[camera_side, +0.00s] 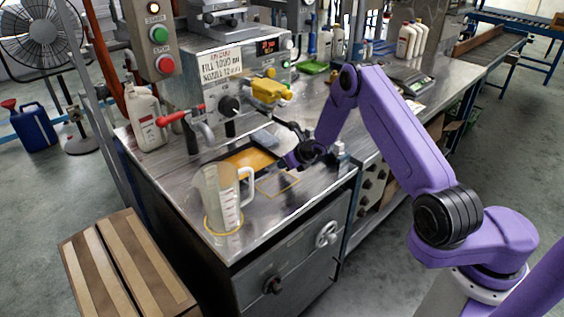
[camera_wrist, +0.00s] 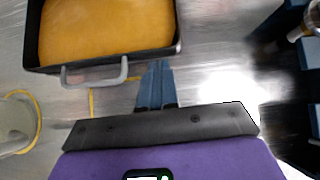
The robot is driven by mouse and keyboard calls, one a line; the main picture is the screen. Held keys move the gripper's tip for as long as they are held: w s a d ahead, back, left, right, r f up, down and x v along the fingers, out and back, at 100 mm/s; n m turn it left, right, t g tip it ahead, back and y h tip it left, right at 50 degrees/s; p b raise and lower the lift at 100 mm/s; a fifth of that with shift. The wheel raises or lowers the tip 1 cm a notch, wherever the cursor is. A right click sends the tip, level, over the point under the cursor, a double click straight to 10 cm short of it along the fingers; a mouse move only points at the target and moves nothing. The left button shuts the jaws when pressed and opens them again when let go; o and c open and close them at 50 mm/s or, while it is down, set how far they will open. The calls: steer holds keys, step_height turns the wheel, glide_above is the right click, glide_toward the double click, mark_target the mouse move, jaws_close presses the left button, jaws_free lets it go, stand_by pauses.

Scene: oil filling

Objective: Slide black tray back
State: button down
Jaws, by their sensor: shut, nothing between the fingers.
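The black tray (camera_wrist: 176,48) holds a flat layer of amber oil and has a grey handle (camera_wrist: 95,76) on its near side. It sits on the metal bench below the filling machine, and in the side view its amber content (camera_side: 250,158) shows left of my gripper, which partly covers its right end. My gripper (camera_side: 285,161) is shut and empty, low over the bench. In the wrist view its blue fingertips (camera_wrist: 157,68) are close to the tray's near edge, right of the handle. I cannot tell whether they touch the tray.
A clear measuring jug (camera_side: 220,198) stands at the bench's front left on a yellow ring; its edge shows in the wrist view (camera_wrist: 16,122). A yellow outline (camera_side: 278,184) marks bare bench in front of the tray. The filling machine (camera_side: 230,85) and a white bottle (camera_side: 146,118) stand behind.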

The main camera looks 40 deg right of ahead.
mark_target(260, 158)
steer(key=shift+w, duration=0.6)
steer(key=shift+w+a, duration=0.2)
steer(key=shift+w, duration=5.35)
steer(key=shift+s, duration=0.2)
